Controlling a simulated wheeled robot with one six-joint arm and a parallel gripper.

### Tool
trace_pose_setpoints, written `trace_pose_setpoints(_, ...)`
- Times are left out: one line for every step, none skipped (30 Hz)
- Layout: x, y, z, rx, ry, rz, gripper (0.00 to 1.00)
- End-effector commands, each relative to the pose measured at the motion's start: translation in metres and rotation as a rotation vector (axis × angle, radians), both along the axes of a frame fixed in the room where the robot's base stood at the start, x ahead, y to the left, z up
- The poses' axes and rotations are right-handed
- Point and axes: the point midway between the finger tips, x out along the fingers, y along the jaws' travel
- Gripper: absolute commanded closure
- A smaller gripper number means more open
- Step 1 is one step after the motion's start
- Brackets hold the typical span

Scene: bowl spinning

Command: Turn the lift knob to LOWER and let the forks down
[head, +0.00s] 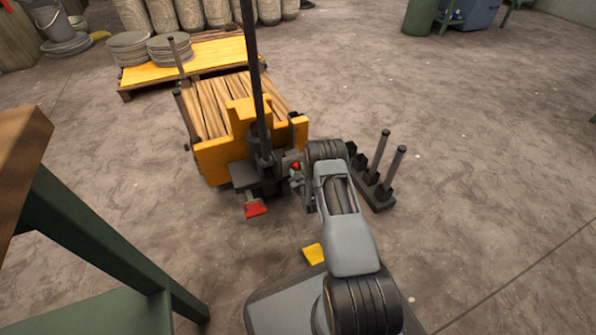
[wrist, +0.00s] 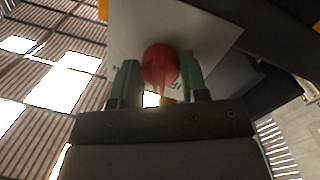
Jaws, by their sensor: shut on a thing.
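The lift knob (wrist: 160,65) is red and round, on a pale plate (wrist: 150,22) with small dark marks that I cannot read. My gripper (wrist: 159,72) has its green fingers on either side of the knob and is shut on it. In the head view the knob (head: 295,166) is a small red spot beside the mast, largely hidden by my wrist. The lift truck (head: 222,156) is yellow with a dark upright mast (head: 251,60). A load of wooden boards (head: 215,105) is behind its yellow front. The forks are hidden, so their height cannot be told.
A red pedal (head: 256,208) sticks out low at the truck's front. A dark rack with upright posts (head: 379,155) stands right of my arm. A green-legged table (head: 95,235) is close at left. A yellow pallet with discs (head: 190,62) lies behind. The floor at right is open.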

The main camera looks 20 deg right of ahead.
Motion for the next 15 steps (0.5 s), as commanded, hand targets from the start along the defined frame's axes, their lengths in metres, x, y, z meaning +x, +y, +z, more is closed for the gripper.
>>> trace_pose_setpoints(-0.0005, -0.0004, -0.0002, 0.045, 0.001, -0.001, 0.83)
trace_pose_setpoints(-0.0005, -0.0004, -0.0002, 0.074, 0.002, -0.001, 0.83)
trace_pose_setpoints(-0.0004, -0.0003, -0.0001, 0.112, 0.002, -0.002, 0.83)
trace_pose_setpoints(-0.0004, -0.0003, -0.0001, 0.140, 0.001, -0.001, 0.83)
trace_pose_setpoints(-0.0004, -0.0002, -0.0001, 0.168, 0.001, -0.001, 0.83)
trace_pose_setpoints(-0.0005, -0.0001, 0.0000, 0.207, 0.001, -0.001, 0.83)
trace_pose_setpoints(-0.0005, -0.0001, 0.0000, 0.235, 0.000, -0.001, 0.83)
trace_pose_setpoints(-0.0006, -0.0001, -0.0001, 0.264, 0.000, -0.001, 0.83)
trace_pose_setpoints(-0.0006, -0.0002, -0.0002, 0.301, 0.000, -0.002, 0.83)
trace_pose_setpoints(-0.0007, -0.0002, -0.0002, 0.330, 0.000, -0.002, 0.83)
trace_pose_setpoints(-0.0007, -0.0002, -0.0003, 0.359, 0.001, -0.003, 0.83)
trace_pose_setpoints(-0.0008, -0.0001, -0.0004, 0.396, 0.002, -0.003, 0.83)
trace_pose_setpoints(-0.0008, -0.0001, -0.0004, 0.425, 0.001, -0.002, 0.83)
trace_pose_setpoints(-0.0009, 0.0000, -0.0004, 0.453, 0.001, -0.002, 0.83)
trace_pose_setpoints(-0.0009, 0.0000, -0.0004, 0.491, 0.001, -0.002, 0.83)
